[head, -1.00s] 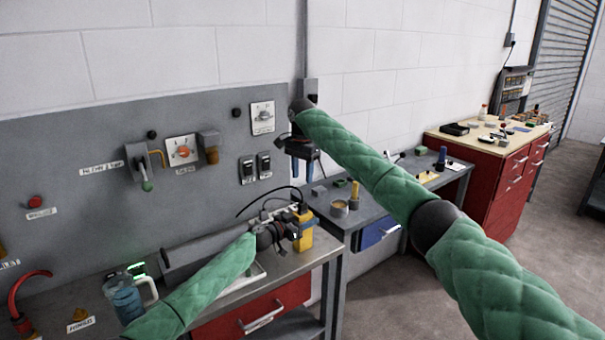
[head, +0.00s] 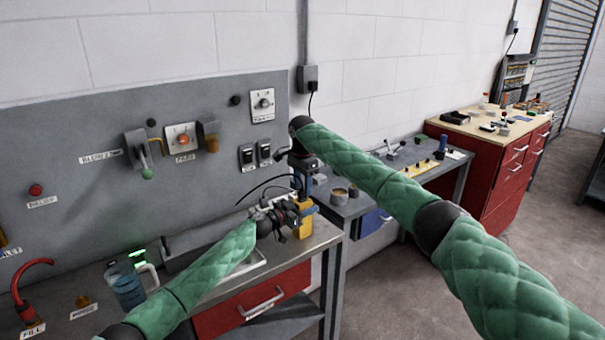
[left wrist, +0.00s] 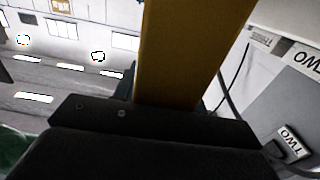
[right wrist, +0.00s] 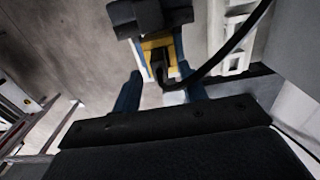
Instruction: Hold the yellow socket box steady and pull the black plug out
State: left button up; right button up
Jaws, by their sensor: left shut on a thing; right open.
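The yellow socket box (head: 304,227) stands at the right end of the grey workbench, and its side fills the middle of the left wrist view (left wrist: 185,50). My left gripper (head: 290,217) is shut on the box. The black plug (right wrist: 158,68) sits in the top of the yellow box, with its cord curving away to the upper right in the right wrist view. My right gripper (right wrist: 160,95) is open above the box, with its blue fingers on either side of the plug and apart from it. In the head view the right gripper largely hides the plug.
A grey panel (head: 60,130) with switches and knobs rises behind the bench. A blue jug (head: 127,287) stands at the bench's left. A second bench with a small tin (head: 339,195) is to the right. The space directly above the box is taken by my right gripper.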

aim_at(303, 190)
jog(key=shift+f, duration=1.6)
jog(key=shift+c, duration=0.2)
grip_shut()
jog(key=shift+r, duration=0.15)
jog(key=shift+r, duration=1.4)
jog(key=shift+r, duration=0.1)
jog(key=shift+r, duration=1.35)
